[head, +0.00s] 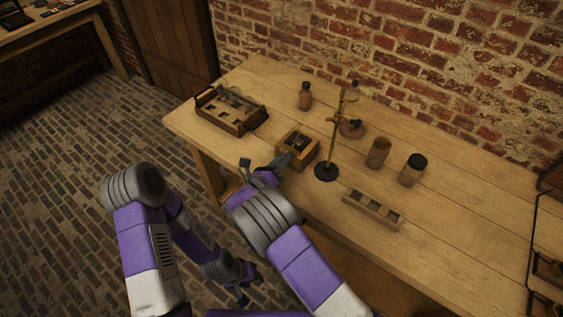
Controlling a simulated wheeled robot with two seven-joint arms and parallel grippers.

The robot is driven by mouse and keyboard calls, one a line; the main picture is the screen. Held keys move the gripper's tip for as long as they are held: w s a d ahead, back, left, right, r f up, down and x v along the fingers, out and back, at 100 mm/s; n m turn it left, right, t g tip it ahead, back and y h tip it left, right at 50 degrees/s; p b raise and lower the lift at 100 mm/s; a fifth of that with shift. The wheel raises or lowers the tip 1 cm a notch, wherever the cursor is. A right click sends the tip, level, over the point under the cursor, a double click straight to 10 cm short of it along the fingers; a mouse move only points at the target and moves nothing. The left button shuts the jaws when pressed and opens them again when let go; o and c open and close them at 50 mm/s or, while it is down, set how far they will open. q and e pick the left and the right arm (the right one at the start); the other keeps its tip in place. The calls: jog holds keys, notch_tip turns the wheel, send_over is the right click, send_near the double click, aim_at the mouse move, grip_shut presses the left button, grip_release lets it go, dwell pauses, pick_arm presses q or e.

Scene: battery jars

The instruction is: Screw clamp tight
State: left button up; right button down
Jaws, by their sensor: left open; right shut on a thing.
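A small square wooden box (311,151) with dark fittings inside stands near the table's front edge. My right gripper (285,160) is at the box's front left side, shut on a small dark part there. The gripper covers most of that part, and I cannot make out whether it is the clamp's screw. My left gripper (243,296) hangs low over the brick floor, in front of the table, open and empty. No clamp can be told apart clearly at this size.
On the wooden table (450,228) are a partitioned tray (207,101), a brown bottle (305,96), a tall stand (335,140), a jar (378,153), a black-lidded jar (412,170) and a slotted rack (373,211). The stand is close right of the box. The table's right part is clear.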

jog(key=m+b, duration=0.1)
jog(key=m, duration=0.3)
jog(key=shift+w+a+m+b, duration=0.1)
jog(key=shift+w+m+b, duration=0.05)
jog(key=shift+m+b, duration=0.2)
jog(key=m+b, duration=0.2)
jog(key=m, duration=0.2)
jog(key=shift+a+m, duration=0.1)
jog(key=shift+m, duration=0.15)
jog(key=m+b, duration=0.5)
jog(key=m, duration=0.1)
jog(key=shift+w, duration=0.15)
jog(key=shift+a+r+m+b, duration=0.1)
jog(key=shift+m+b, duration=0.25)
jog(key=shift+m, duration=0.75)
jog(key=shift+r+m, duration=0.1)
jog(key=shift+m, duration=0.8)
jog(key=m, duration=0.3)
jog(key=shift+r+m, duration=0.15)
jog(key=shift+m, duration=0.15)
jog(key=m, duration=0.3)
jog(key=shift+r+m, duration=0.1)
jog(key=shift+m, duration=0.2)
jog(key=m, duration=0.3)
jog(key=shift+m, duration=0.4)
jog(key=m, duration=0.3)
jog(key=shift+r+m, duration=0.15)
jog(key=shift+m, duration=0.15)
jog(key=m, duration=1.2)
jog(key=shift+d, duration=0.25)
